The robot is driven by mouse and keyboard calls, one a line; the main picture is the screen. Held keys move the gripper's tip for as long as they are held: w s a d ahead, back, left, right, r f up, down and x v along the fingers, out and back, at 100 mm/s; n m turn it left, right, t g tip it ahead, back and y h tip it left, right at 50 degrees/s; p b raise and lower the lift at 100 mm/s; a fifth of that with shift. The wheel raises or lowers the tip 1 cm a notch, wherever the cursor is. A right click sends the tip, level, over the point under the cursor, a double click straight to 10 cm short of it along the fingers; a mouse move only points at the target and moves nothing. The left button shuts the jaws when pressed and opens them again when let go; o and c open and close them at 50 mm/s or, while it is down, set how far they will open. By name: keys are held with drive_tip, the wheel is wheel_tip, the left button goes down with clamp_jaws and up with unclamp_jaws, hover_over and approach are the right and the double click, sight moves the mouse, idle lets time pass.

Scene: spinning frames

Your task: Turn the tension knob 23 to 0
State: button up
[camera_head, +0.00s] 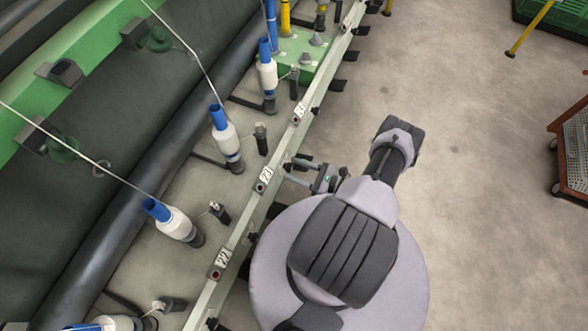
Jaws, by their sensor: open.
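Small dark knobs with reddish centres sit on a pale rail beside white number plates. One knob (260,188) is below the middle plate (266,174), another knob (215,274) is below the lower plate (223,257), and a third (296,119) is by the upper plate (300,109). The digits are small and tilted; I cannot tell which knob is 23, nor read any dial setting. My gripper (294,172) is open and empty, its fingers pointing left at the rail, close to the middle plate. I cannot tell whether it touches anything.
White bobbins with blue tubes, such as this one (227,140), stand in a row behind the rail (243,222), with threads running up left. A long black roller (150,150) lies beyond them. The grey floor (480,200) at right is open, with a wooden-framed cart (570,150) at the edge.

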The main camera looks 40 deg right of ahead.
drive_tip(key=shift+w+a, duration=0.1)
drive_tip(key=shift+w, duration=0.15)
drive_tip(key=shift+c, duration=0.4)
clamp_jaws()
drive_tip(key=shift+n, duration=0.3)
drive_tip(key=shift+n+b, duration=0.3)
drive_tip(key=shift+n, duration=4.4)
